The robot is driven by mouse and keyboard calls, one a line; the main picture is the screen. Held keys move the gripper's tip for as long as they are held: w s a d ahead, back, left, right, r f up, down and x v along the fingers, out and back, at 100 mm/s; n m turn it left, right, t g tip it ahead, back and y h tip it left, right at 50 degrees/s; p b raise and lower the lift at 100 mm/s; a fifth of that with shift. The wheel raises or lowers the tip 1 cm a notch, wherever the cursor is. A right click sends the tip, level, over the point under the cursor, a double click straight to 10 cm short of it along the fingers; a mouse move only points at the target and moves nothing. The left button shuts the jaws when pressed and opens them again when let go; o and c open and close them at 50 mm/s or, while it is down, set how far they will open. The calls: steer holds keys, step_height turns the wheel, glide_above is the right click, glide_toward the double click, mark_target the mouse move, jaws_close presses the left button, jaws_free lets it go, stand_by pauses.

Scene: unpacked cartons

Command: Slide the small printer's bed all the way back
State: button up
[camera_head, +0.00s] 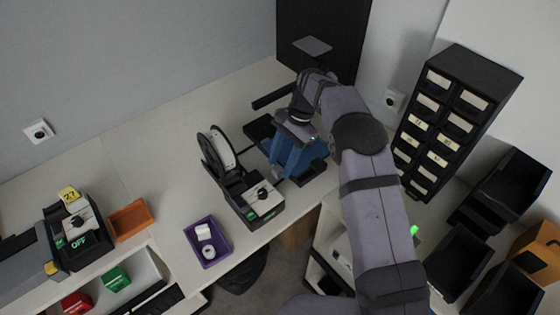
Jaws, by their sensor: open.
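A low black machine (258,131), which looks like the small printer, stands on the white bench right of centre. Its dark edges show left of and below my gripper, and its middle is covered. I cannot make out the bed or how far back it sits. My gripper (291,163), with blue parts below a grey wrist, is open and points down over this machine. It covers most of the machine, and I cannot tell whether it touches it. I see nothing held.
A black spool stand (219,152) and knobbed control box (262,197) stand close on the left. A tall black panel (325,30) rises behind. A drawer cabinet (447,118) and black bins (512,185) stand right. A purple tray (207,243) is front left. The back-left bench is clear.

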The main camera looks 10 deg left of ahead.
steer(key=shift+s+a+f, duration=0.15)
steer(key=shift+f, duration=0.35)
jaws_close()
steer(key=shift+w+a+r+p, duration=0.15)
steer(key=shift+w+a+p, duration=0.55)
steer(key=shift+w+a, duration=0.85)
steer(key=shift+d, duration=0.1)
jaws_free()
